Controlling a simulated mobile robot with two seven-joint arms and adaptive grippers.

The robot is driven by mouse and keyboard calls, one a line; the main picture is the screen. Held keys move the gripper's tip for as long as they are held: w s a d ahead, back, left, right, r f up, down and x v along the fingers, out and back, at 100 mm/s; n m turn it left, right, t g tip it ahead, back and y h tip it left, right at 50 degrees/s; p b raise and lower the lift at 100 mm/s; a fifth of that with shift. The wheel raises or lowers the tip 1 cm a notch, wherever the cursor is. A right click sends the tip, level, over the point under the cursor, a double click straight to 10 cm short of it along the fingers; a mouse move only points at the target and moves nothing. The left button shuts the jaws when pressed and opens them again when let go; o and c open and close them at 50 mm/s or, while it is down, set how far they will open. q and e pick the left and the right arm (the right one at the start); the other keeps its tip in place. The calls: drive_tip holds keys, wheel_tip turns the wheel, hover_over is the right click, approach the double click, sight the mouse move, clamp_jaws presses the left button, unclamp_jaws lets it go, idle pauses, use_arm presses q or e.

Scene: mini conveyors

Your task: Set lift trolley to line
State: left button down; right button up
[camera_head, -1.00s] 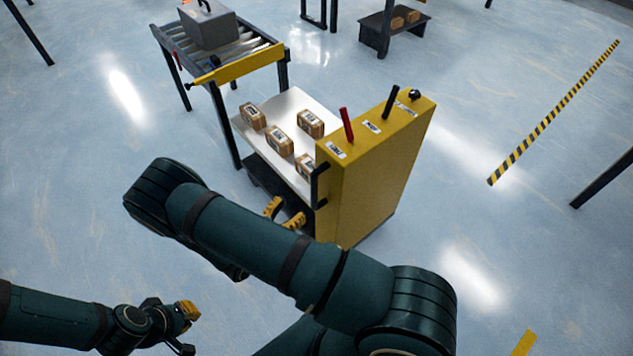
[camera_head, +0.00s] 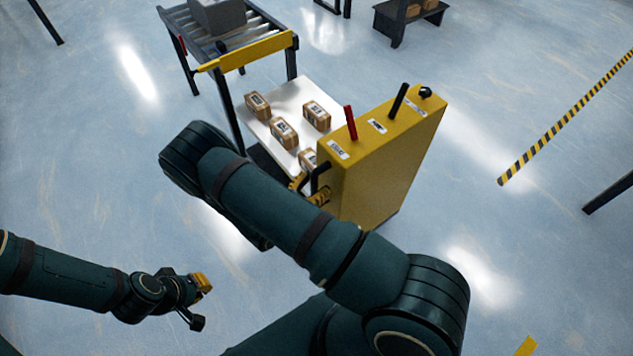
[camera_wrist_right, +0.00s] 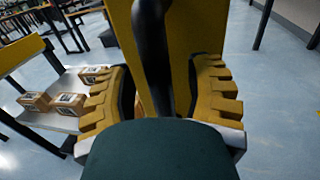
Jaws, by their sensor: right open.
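The lift trolley has a yellow column (camera_head: 385,160) and a white platform (camera_head: 284,98) bearing several small brown boxes (camera_head: 284,132). A red lever (camera_head: 351,122), a black lever (camera_head: 398,100) and a black knob (camera_head: 425,92) stand on its top. A black handle (camera_head: 320,176) is on the column's near left side. My right gripper (camera_head: 309,189) is at this handle, partly hidden by my arm. In the right wrist view, its open yellow fingers (camera_wrist_right: 163,98) stand either side of the black handle (camera_wrist_right: 152,55). My left gripper (camera_head: 202,298) is low at left, away from the trolley.
A roller conveyor (camera_head: 225,40) with a yellow front bar (camera_head: 247,52) stands just beyond the platform, carrying a grey case (camera_head: 218,14). A dark bench (camera_head: 408,20) is at the back. A black-yellow floor stripe (camera_head: 562,120) lies right. The floor between is clear.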

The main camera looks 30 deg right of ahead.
clamp_jaws()
